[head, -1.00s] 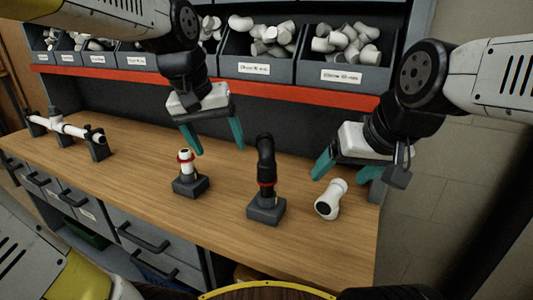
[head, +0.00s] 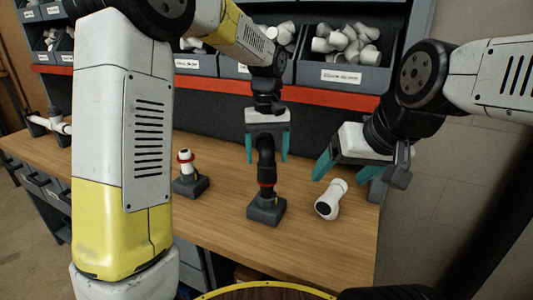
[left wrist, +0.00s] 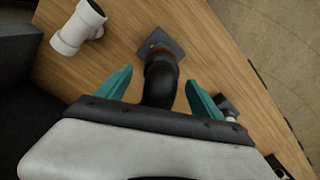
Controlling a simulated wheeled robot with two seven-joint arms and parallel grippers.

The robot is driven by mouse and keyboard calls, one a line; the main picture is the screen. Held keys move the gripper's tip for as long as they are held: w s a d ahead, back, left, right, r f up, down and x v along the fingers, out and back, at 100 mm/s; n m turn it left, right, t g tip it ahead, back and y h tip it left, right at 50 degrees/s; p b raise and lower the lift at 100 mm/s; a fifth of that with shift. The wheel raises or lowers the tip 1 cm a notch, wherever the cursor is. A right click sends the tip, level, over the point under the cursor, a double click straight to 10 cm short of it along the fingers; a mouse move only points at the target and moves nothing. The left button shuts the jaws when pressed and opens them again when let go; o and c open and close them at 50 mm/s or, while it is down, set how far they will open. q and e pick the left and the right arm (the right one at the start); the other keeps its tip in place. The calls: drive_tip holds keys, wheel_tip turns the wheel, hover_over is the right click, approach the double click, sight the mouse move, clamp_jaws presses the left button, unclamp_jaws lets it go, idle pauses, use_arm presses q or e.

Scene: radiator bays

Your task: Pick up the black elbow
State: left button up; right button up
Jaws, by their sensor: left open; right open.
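The black elbow (head: 265,155) stands upright on a dark grey block (head: 267,212) on the wooden bench, with a red ring low on it. My left gripper (head: 267,154) is directly above it, pointing down, open, with a teal finger on each side of the elbow's top. In the left wrist view the elbow (left wrist: 161,80) lies between the two open fingers (left wrist: 158,92), with a gap on both sides. My right gripper (head: 345,168) is open and empty, to the right above the white fitting (head: 330,200).
The white fitting lies loose right of the elbow's block. A white piece with a red ring (head: 185,162) stands on another block to the left. A white pipe assembly (head: 55,126) is at the far left, partly hidden by my arm. Bins of white fittings (head: 340,72) line the back shelf.

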sight(267, 165)
use_arm(q)
drive_tip(key=shift+s+f, duration=0.2)
drive_tip(key=shift+f, duration=1.75)
drive_tip(key=c, duration=1.5)
drive_tip(key=shift+r, duration=0.1)
drive_tip(key=shift+r, duration=0.6)
wheel_tip(267, 165, up, 2)
drive_tip(key=shift+r, duration=0.15)
drive_tip(key=s+r, duration=0.1)
drive_tip(key=s, duration=1.4)
drive_tip(key=w, duration=1.5)
drive_tip(key=shift+f, duration=2.2)
